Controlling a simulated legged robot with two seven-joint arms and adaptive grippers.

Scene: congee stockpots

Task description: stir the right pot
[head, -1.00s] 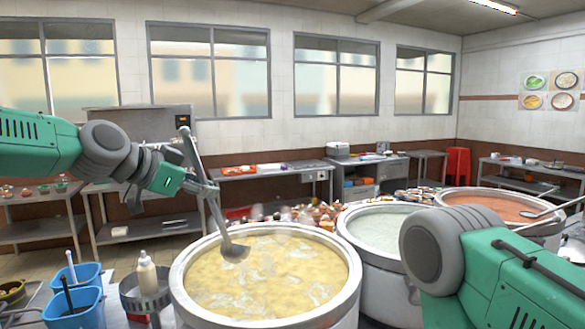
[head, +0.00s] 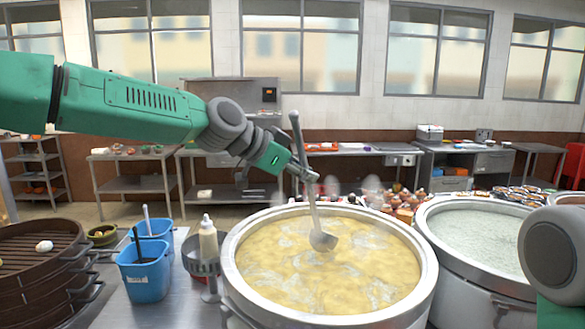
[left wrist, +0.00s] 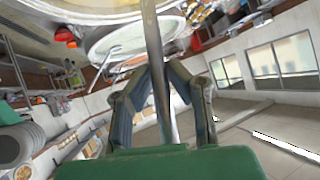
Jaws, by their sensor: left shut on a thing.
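My left gripper (head: 306,174) is shut on the handle of a steel ladle (head: 323,241). The ladle stands nearly upright over the pot of yellow congee (head: 427,268), with its bowl at the congee's surface near the middle. In the left wrist view the ladle handle (left wrist: 154,45) runs between the fingers. To the right stands a pot of pale congee (head: 430,222), partly covered by my right arm. My right gripper is out of view.
Left of the yellow pot are a squeeze bottle (head: 208,240), blue bins (head: 143,278) and a stacked steamer (head: 40,280). Many small items lie behind the pots. Work tables (head: 345,149) line the far wall.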

